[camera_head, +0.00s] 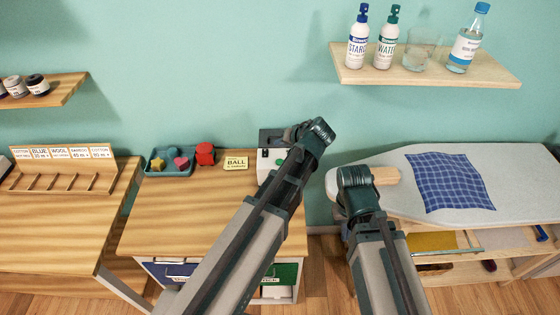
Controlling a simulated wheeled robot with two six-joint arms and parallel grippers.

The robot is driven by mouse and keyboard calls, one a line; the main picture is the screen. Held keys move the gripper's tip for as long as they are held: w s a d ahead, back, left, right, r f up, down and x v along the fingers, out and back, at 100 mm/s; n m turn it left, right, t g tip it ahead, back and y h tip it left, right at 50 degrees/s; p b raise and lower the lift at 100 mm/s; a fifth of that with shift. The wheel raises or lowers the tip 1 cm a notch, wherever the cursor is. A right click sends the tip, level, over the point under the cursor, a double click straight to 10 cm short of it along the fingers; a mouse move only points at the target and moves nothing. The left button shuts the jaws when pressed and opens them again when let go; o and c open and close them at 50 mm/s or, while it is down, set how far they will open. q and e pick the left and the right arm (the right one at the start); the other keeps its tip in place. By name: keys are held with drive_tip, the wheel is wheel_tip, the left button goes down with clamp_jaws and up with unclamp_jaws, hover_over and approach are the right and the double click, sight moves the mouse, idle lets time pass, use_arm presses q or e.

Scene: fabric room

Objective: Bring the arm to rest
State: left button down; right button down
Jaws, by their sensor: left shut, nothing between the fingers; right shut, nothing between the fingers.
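My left arm reaches up from the bottom middle, and its dark gripper (318,133) is in front of the wall, above the right end of the wooden table (190,215). It is shut and empty. My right arm rises to the right of it, and its dark gripper (356,180) is at the left end of the ironing board (360,160). It is shut and holds nothing. A small light-wood block (385,176) shows right beside it; I cannot tell whether they touch. A blue checked cloth (450,182) lies flat on the board.
A blue tray (170,172) with coloured shapes, a red object (205,153), a yellow "BALL" card (236,163) and a white machine (270,150), partly hidden by my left arm, stand on the table. A shelf (430,82) with bottles is above right. The table's front is clear.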

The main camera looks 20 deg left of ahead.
use_arm(q)
drive_tip(key=s+d+f+m+g+h, duration=0.2)
drive_tip(key=s+d, duration=0.4)
drive_tip(key=s, duration=0.5)
drive_tip(key=s+d+f+m+g+h, duration=0.3)
drive_tip(key=s+d, duration=0.3)
drive_tip(key=s, duration=0.6)
drive_tip(key=shift+d+f+g+h, duration=0.25)
drive_tip(key=shift+f+g+h, duration=0.2)
drive_tip(key=shift+f, duration=0.35)
idle(1.1)
